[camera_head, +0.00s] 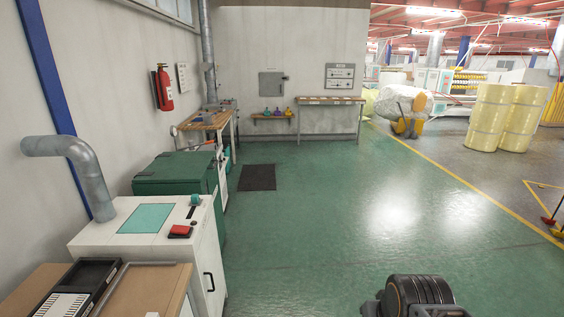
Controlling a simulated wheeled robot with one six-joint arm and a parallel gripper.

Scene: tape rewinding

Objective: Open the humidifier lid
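A white cabinet (150,246) stands at the lower left, with a thick grey duct (88,170) rising behind it and bending to the wall. Its flat top carries a teal panel (146,218), a red button block (180,231) and a small teal knob (195,200). Behind it stands a dark green chest (178,174) whose top looks closed. No label shows which one is the humidifier. A dark ribbed part of my own arm (416,293) shows at the bottom right, well apart from both. My gripper's fingers are not in view.
A wooden-topped unit (150,288) with a black tray (78,287) stands at the near left. A workbench (205,120) is farther along the wall. A dark mat (258,177) lies on the green floor (330,220), which is clear in the middle. Yellow rolls (489,118) stand right.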

